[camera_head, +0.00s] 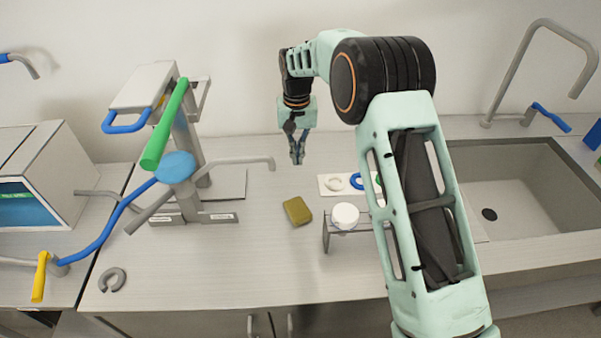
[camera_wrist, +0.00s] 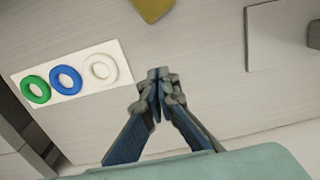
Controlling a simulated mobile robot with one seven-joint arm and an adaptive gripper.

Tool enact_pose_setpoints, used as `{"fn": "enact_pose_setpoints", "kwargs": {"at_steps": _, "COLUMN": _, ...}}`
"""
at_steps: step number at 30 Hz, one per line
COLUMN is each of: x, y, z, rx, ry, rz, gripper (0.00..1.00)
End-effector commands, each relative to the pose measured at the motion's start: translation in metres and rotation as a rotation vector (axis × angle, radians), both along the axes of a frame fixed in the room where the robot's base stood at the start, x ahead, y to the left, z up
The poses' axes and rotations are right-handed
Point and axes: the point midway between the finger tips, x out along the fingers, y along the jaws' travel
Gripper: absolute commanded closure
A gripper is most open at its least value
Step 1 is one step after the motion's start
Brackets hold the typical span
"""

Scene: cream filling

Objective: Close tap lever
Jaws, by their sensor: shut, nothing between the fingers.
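My gripper (camera_head: 297,152) hangs over the back middle of the counter, fingers pointing down. It is shut and empty, and its fingertips meet in the wrist view (camera_wrist: 160,82). A grey sink tap (camera_head: 515,70) with a blue lever (camera_head: 551,117) stands at the back right, well apart from my gripper. A filling stand (camera_head: 185,130) on the left carries a long green lever (camera_head: 164,125) and a blue round part (camera_head: 176,167) with a grey spout (camera_head: 235,161). A yellow lever (camera_head: 40,276) sits on a pipe at the lower left. I cannot tell which lever is the task's.
A card with green, blue and white rings (camera_wrist: 66,80) lies near my gripper. A yellow-brown block (camera_head: 297,211) and a clear stand with a white round piece (camera_head: 345,216) are on the counter. A sink (camera_head: 500,190) is at right. A grey open ring (camera_head: 112,280) lies front left.

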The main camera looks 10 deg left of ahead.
Motion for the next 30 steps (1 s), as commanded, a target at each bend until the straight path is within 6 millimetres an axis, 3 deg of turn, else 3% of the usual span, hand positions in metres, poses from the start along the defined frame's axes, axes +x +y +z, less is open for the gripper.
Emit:
{"fn": "enact_pose_setpoints", "kwargs": {"at_steps": 5, "x": -0.002, "y": 0.000, "z": -0.025, "rx": -0.001, "ry": 0.006, "rz": 0.001, "gripper": 1.00}}
{"fn": "enact_pose_setpoints", "kwargs": {"at_steps": 15, "x": -0.002, "y": 0.000, "z": -0.098, "rx": -0.001, "ry": 0.005, "rz": 0.001, "gripper": 1.00}}
{"fn": "enact_pose_setpoints", "kwargs": {"at_steps": 24, "x": -0.030, "y": -0.007, "z": -0.095, "rx": 0.000, "ry": 0.002, "rz": 0.002, "gripper": 1.00}}
{"fn": "enact_pose_setpoints", "kwargs": {"at_steps": 30, "x": -0.038, "y": -0.009, "z": -0.096, "rx": 0.001, "ry": 0.000, "rz": 0.001, "gripper": 1.00}}
